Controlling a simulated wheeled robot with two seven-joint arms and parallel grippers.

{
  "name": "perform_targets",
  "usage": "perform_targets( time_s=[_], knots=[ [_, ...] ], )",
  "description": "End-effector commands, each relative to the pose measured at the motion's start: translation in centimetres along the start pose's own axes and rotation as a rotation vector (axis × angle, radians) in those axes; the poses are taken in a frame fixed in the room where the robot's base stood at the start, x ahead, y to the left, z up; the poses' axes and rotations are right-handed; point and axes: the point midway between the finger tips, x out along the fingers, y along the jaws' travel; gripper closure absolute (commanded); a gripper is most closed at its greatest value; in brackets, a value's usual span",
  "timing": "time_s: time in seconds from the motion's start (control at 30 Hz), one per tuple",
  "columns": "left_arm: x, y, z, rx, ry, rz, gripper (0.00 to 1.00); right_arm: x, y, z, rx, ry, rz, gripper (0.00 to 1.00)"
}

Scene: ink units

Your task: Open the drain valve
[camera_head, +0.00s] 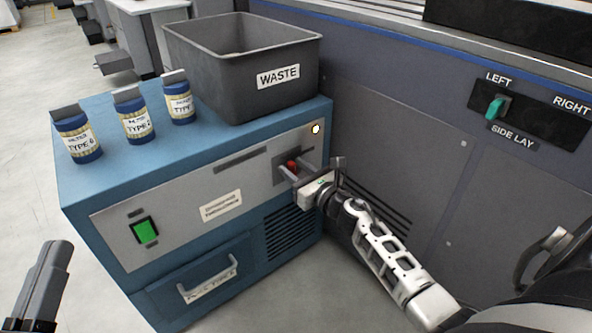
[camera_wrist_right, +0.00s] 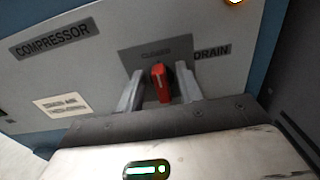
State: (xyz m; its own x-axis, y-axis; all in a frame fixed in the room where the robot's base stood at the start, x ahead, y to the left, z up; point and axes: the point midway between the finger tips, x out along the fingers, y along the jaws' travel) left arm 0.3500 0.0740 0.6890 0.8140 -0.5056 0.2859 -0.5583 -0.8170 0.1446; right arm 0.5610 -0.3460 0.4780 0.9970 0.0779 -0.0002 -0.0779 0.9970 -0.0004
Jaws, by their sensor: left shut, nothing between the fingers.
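The drain valve's red lever (camera_head: 292,165) is on the front panel of the blue compressor cabinet. In the right wrist view the lever (camera_wrist_right: 160,82) points along the view's vertical, on a grey plate beside the label DRAIN (camera_wrist_right: 212,51). A dim word above it looks like CLOSED. My right gripper (camera_head: 296,175) is at the panel. Its fingers (camera_wrist_right: 159,90) stand on either side of the lever, with a narrow gap on each side. My left gripper (camera_head: 58,258) is shut and empty at the lower left, away from the cabinet.
The panel carries a green switch (camera_head: 145,231); a drawer handle (camera_head: 208,280) is below. A dark machine wall (camera_head: 400,140) closes in on the right.

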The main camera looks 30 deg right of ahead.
Motion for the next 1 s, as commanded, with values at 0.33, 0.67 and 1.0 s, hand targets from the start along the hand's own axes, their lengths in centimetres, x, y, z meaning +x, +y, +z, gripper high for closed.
perform_targets(
  time_s=[0.33, 0.67, 1.0],
  knots=[
    [0.01, 0.04, 0.08, -0.001, -0.004, 0.001, 1.0, -0.05, 0.01, 0.0, 0.001, 0.0, 0.0, 0.95],
    [0.03, -0.01, 0.16, -0.007, -0.015, 0.0, 1.0, -0.07, -0.1, -0.01, 0.083, 0.001, 0.0, 0.95],
    [-0.2, -0.15, 0.63, -0.042, -0.052, -0.012, 1.0, -0.07, -0.42, -0.03, 0.356, 0.001, 0.001, 0.95]
  ],
)
